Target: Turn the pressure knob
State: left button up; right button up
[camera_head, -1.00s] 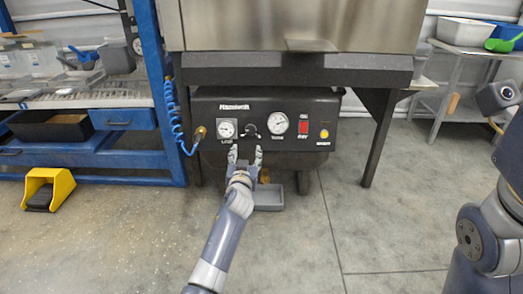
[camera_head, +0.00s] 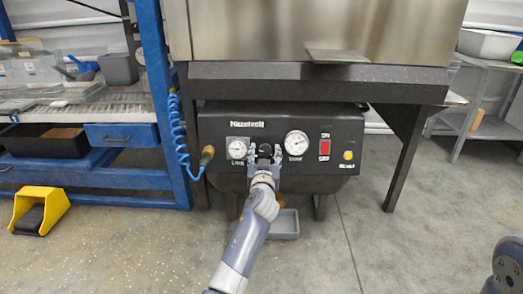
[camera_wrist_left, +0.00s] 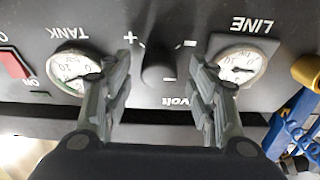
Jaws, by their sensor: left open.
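The pressure knob (camera_wrist_left: 159,62) is a black knob between the plus and minus marks on the black control panel (camera_head: 225,122). In the left wrist view it stands between the two fingers, with a gap on each side. In the head view the knob (camera_head: 265,150) is partly hidden by my left gripper (camera_head: 265,157), which reaches the panel from below. My left gripper (camera_wrist_left: 160,95) is open, its fingers either side of the knob. The LINE gauge (camera_head: 237,144) is left of the knob and the TANK gauge (camera_head: 297,143) right of it.
A red switch (camera_head: 325,147) and a yellow button (camera_head: 348,155) sit right of the gauges. A brass fitting with a blue coiled hose (camera_head: 180,140) is at the panel's left. A metal housing (camera_head: 270,30) overhangs the panel. A grey tray (camera_head: 285,225) lies below.

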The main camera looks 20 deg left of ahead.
pick_arm(q)
jog(key=shift+w, duration=0.15)
jog(key=shift+r, duration=0.1)
jog(key=c, duration=1.1)
